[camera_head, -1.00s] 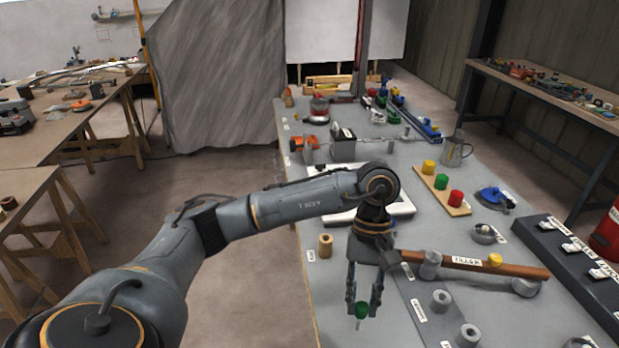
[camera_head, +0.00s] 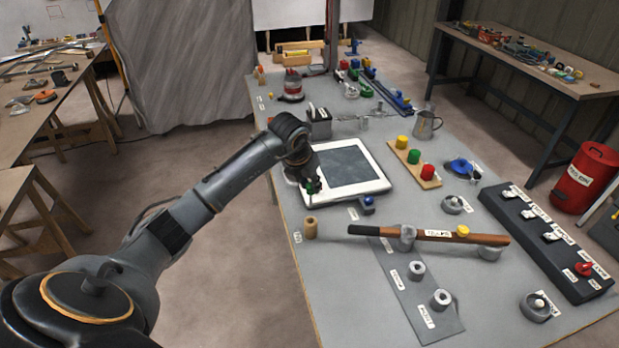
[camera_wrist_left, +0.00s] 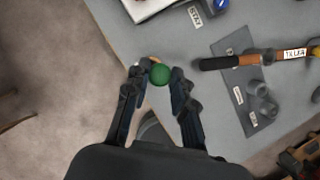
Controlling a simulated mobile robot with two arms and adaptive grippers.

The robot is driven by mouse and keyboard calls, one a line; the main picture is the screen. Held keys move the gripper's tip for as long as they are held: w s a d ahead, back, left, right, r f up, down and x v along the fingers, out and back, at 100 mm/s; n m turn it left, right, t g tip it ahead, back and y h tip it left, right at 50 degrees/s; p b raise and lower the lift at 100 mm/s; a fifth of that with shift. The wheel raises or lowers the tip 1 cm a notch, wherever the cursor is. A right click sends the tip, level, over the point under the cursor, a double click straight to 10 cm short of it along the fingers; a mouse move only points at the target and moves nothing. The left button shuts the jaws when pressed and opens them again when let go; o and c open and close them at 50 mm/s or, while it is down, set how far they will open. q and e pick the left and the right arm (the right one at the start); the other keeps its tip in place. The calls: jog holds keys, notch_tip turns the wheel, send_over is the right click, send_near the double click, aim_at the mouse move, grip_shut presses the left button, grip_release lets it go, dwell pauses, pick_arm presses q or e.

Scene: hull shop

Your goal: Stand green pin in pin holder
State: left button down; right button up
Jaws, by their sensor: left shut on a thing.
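The green pin (camera_head: 313,187) has a round green head and is held in my left gripper (camera_head: 311,188), above the table's left edge. In the left wrist view, the green head (camera_wrist_left: 159,74) sits between the two fingers of the gripper (camera_wrist_left: 160,82); its shaft is hidden there. A short wooden cylinder with a hole in its top (camera_head: 311,229), probably the pin holder, stands upright on the table just below the gripper in the head view. In the wrist view a sliver of tan shows beside the green head. My right gripper is not in view.
A white-framed tray (camera_head: 352,166) lies beside the gripper. A blue-knobbed piece (camera_head: 368,205) and a dark-handled tiller (camera_head: 428,235) lie to the right of the wooden cylinder. A grey strip with two rings (camera_head: 416,290) lies nearer. The table's left edge is close to the cylinder.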

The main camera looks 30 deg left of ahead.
aim_at(310, 198)
pick_arm(q)
jog(key=shift+f+b, duration=0.45)
jog(key=shift+f, duration=0.15)
jog(key=shift+a+f+b, duration=0.1)
jog(key=shift+f+b, duration=0.3)
jog(key=shift+f, duration=0.3)
jog(key=shift+f+b, duration=0.45)
jog(key=shift+f, duration=0.55)
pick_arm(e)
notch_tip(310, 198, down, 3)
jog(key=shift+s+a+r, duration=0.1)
pick_arm(q)
jog(key=shift+f+b, duration=0.4)
jog(key=shift+b, duration=0.2)
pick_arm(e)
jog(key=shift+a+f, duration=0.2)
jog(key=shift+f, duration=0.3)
pick_arm(q)
jog(key=shift+f, duration=0.1)
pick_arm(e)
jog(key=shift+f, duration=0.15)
